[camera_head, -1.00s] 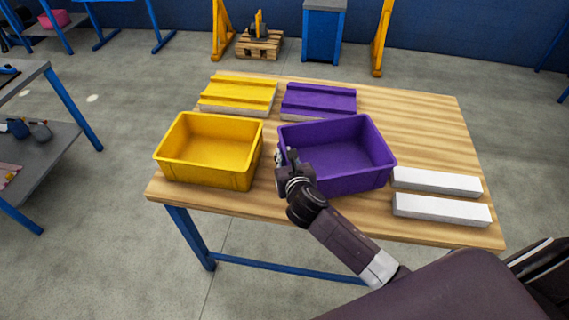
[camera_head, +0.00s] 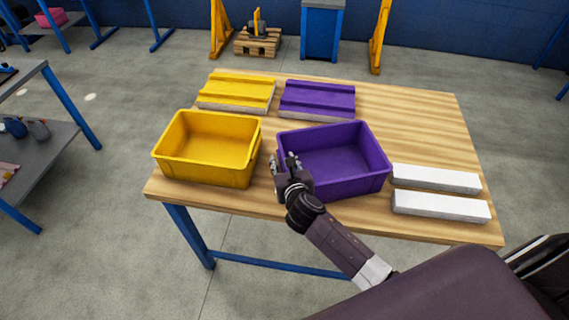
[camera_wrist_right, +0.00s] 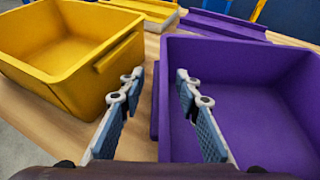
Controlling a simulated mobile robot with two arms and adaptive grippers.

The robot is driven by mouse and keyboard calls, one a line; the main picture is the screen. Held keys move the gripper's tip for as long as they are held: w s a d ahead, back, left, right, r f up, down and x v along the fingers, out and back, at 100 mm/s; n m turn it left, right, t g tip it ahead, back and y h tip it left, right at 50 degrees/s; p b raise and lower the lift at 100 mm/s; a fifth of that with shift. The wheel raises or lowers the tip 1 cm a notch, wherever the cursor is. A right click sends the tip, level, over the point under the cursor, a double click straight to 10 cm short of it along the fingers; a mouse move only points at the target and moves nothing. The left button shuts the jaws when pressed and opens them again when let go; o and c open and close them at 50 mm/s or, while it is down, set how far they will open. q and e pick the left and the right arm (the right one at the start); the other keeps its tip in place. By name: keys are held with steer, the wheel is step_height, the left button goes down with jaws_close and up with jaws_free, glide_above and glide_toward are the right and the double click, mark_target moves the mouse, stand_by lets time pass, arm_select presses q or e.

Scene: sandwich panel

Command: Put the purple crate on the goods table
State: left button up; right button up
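The purple crate (camera_head: 345,180) stands empty on the wooden table (camera_head: 415,120), right of the yellow crate. My right gripper (camera_head: 284,160) is at its near left side. In the right wrist view, the open fingers (camera_wrist_right: 159,76) straddle the left wall of the purple crate (camera_wrist_right: 235,65): one finger is inside, the other outside in the gap. I see a gap between the fingers and the wall. My left gripper is not in view. I cannot tell which table is the goods table.
The yellow crate (camera_head: 207,150) stands close on the left. A yellow panel (camera_head: 237,92) and a purple panel (camera_head: 317,98) lie behind the crates. Two white bars (camera_head: 438,192) lie at the right. A grey table (camera_head: 30,82) with a lower shelf stands at far left, across open floor.

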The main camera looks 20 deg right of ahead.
steer(key=v, duration=1.2)
steer(key=shift+b, duration=0.35)
steer(key=shift+f, duration=0.1)
